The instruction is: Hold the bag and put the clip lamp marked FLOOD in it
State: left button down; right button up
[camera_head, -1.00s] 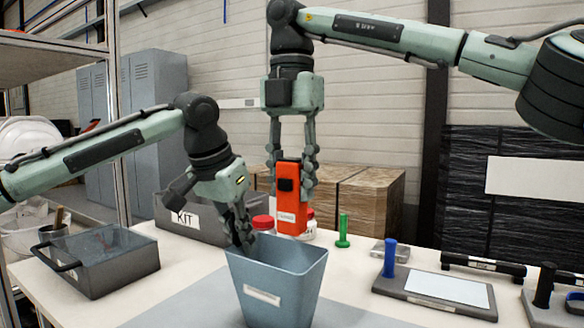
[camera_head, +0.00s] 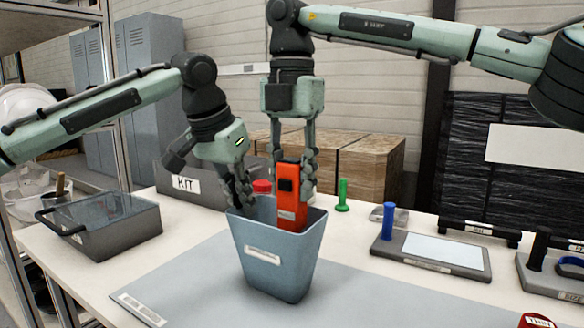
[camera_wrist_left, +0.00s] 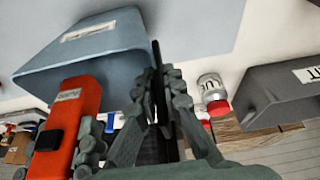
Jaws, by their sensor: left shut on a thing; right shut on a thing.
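The bag (camera_head: 300,262) is a blue-grey, open-topped, bin-shaped holder with a white label, upright on the grey mat. My left gripper (camera_head: 243,204) is shut on its rim at the left back side; the left wrist view also shows the bag (camera_wrist_left: 100,52) beside the fingers. My right gripper (camera_head: 293,186) is shut on the orange clip lamp (camera_head: 290,212), which has a dark square part and a pale label too small to read. The lamp hangs upright, its lower end within the bag's mouth. It also shows in the left wrist view (camera_wrist_left: 70,135).
A grey KIT bin (camera_head: 172,178) and a red-lidded jar (camera_head: 262,186) stand behind the bag. A dark lidded box (camera_head: 110,235) is at left. A green post (camera_head: 343,195) and a panel with a blue handle (camera_head: 435,258) are at right. The mat (camera_head: 200,285) around the bag is mostly bare.

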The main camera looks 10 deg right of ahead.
aim_at(292, 208)
jog(key=shift+f, duration=2.45)
jog(key=o, duration=1.3)
notch_tip(292, 208, up, 12)
jog(key=shift+r, duration=0.1)
